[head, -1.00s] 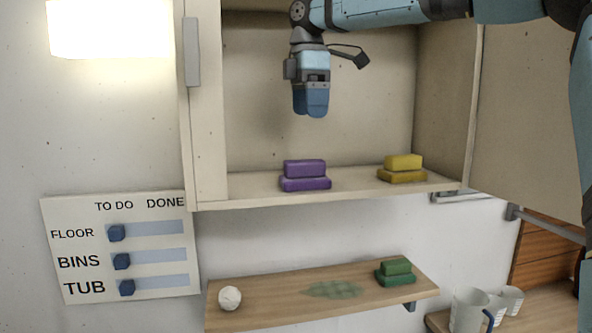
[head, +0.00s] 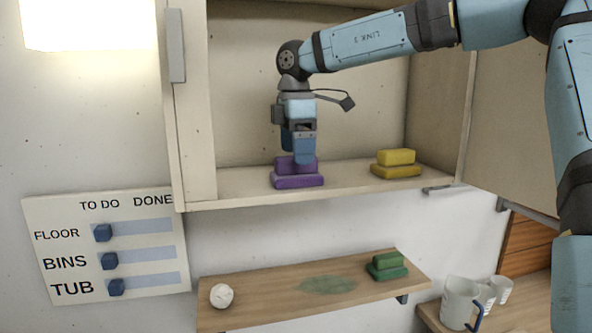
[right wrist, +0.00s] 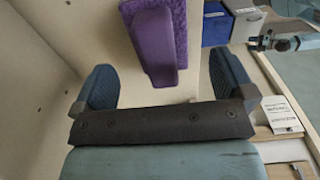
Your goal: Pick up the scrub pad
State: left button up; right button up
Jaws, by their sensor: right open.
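A purple scrub pad with a handle block on top (head: 297,181) lies on the cupboard floor, left of centre. A yellow one (head: 396,170) lies to its right, and a green one (head: 387,266) lies on the lower shelf. My right gripper (head: 303,158) points down just above the purple pad and hides part of its top. In the right wrist view, my right gripper (right wrist: 165,84) is open with its blue fingers wide apart. The purple pad (right wrist: 155,42) shows ahead of the fingers, not held. My left gripper is not seen in the head view.
The cupboard walls stand close around my right arm; a door (head: 505,140) hangs open at right. The wooden shelf (head: 255,285) below holds a white ball (head: 221,296). Mugs (head: 460,300) stand at lower right. A task board (head: 105,245) hangs at left.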

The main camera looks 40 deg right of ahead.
aim_at(296, 167)
notch_tip(296, 167, down, 4)
jog(key=shift+r+p, duration=0.15)
jog(key=shift+p, duration=0.55)
jog(key=shift+w+d+f, duration=0.1)
jog(key=shift+f, duration=0.25)
jog(key=shift+r, duration=0.15)
jog(key=c, duration=1.1)
